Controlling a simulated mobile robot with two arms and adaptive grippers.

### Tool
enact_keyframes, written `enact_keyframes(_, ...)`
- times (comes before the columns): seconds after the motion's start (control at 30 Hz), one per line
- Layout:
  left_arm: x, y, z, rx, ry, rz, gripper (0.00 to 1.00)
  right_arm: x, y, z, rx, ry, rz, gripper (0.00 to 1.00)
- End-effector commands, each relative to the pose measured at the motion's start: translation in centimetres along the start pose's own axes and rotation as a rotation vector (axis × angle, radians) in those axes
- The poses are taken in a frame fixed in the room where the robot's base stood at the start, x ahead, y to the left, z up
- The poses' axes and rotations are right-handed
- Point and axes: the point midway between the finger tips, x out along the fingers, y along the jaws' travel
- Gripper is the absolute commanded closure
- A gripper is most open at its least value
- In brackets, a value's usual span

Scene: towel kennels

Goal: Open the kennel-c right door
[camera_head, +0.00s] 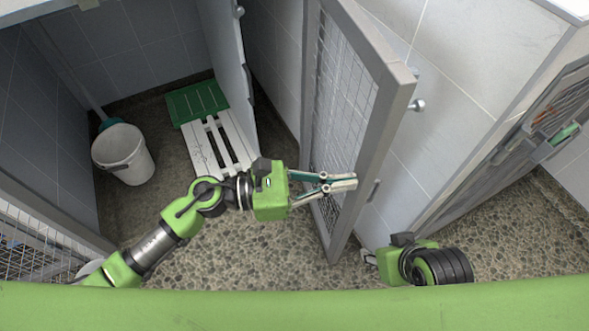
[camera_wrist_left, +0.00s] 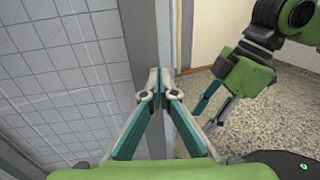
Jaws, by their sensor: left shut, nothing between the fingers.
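A grey-framed wire-mesh door (camera_head: 384,105) stands swung out from the tiled partition in the head view. I take it as the kennel-c right door, but no label shows. A small latch (camera_head: 374,190) is on its right side. My left gripper (camera_head: 352,182) is shut and empty, in front of the mesh side near the door's free edge; contact cannot be told. In the left wrist view its closed tips (camera_wrist_left: 161,80) overlap a grey upright frame (camera_wrist_left: 146,45). My right gripper (camera_head: 370,257) is low, right of the door's bottom corner; its fingers (camera_wrist_left: 204,112) look apart.
A white bucket (camera_head: 122,153), a white slatted pallet (camera_head: 233,140) and a green mat (camera_head: 196,102) are in the kennel at left. A round knob (camera_head: 417,105) sticks out right of the door. Another mesh door (camera_head: 40,245) is at lower left. Pebbled floor (camera_head: 235,255) is clear below.

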Motion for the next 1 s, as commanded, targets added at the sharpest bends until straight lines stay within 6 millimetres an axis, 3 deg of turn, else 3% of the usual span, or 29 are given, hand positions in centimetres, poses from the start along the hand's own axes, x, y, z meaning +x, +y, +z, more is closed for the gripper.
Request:
enact_keyframes(0.3,-6.6,0.0,-0.2,-0.003,0.004,0.003,1.0,0.0,0.0,0.0,0.0,0.001,0.0,0.6)
enact_keyframes(0.5,-9.8,0.0,-0.1,0.0,0.003,0.001,1.0,0.0,0.0,0.0,0.0,0.001,0.0,0.6)
enact_keyframes(0.87,-11.0,0.0,0.1,-0.001,-0.002,0.003,1.0,0.0,0.0,0.0,0.0,0.001,0.0,0.6)
enact_keyframes(1.0,-10.6,1.3,1.4,-0.078,-0.057,0.076,1.0,0.0,0.0,0.0,0.0,0.001,0.0,0.6)
